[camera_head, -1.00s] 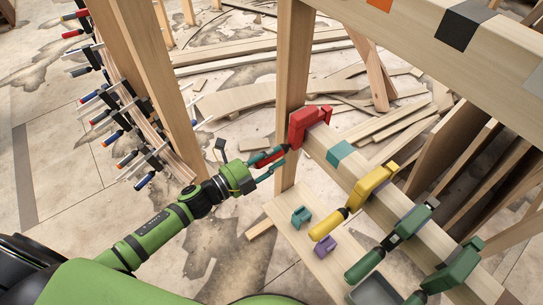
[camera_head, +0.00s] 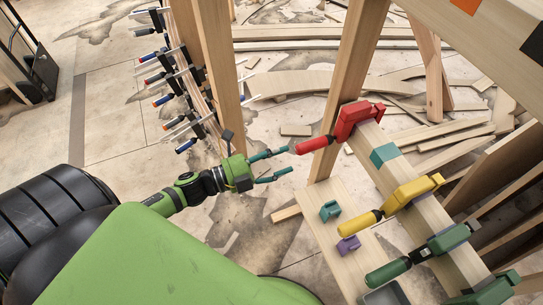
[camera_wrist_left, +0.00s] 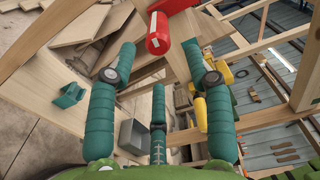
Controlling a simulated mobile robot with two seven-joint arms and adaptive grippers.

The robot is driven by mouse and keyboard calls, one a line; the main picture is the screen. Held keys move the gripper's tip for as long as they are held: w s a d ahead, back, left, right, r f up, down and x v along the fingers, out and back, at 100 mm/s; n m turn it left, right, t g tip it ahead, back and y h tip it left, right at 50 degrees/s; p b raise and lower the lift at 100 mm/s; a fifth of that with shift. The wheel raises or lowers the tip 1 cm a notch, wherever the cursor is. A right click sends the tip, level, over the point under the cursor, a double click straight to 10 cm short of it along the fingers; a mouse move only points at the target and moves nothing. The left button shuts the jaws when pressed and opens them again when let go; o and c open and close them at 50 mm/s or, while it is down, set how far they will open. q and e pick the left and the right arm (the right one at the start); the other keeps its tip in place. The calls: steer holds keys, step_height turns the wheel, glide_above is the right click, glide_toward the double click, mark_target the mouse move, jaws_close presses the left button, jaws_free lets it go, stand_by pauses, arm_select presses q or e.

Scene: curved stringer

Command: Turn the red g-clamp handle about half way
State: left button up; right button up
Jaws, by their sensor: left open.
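In the left wrist view, the red handle (camera_wrist_left: 158,35) shows end-on between and beyond the open fingers. My right gripper is not in view.
Yellow (camera_head: 400,198) and green (camera_head: 420,252) clamps sit farther along the beam. A wooden post (camera_head: 345,85) stands behind the red clamp. A rack of clamps (camera_head: 180,90) stands at the left.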

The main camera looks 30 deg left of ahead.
arm_select(q)
steer(key=shift+v, duration=1)
steer(key=p+v, duration=0.1)
steer(key=v, duration=0.2)
steer(key=shift+s+a, duration=0.2)
steer(key=shift+s, duration=0.05)
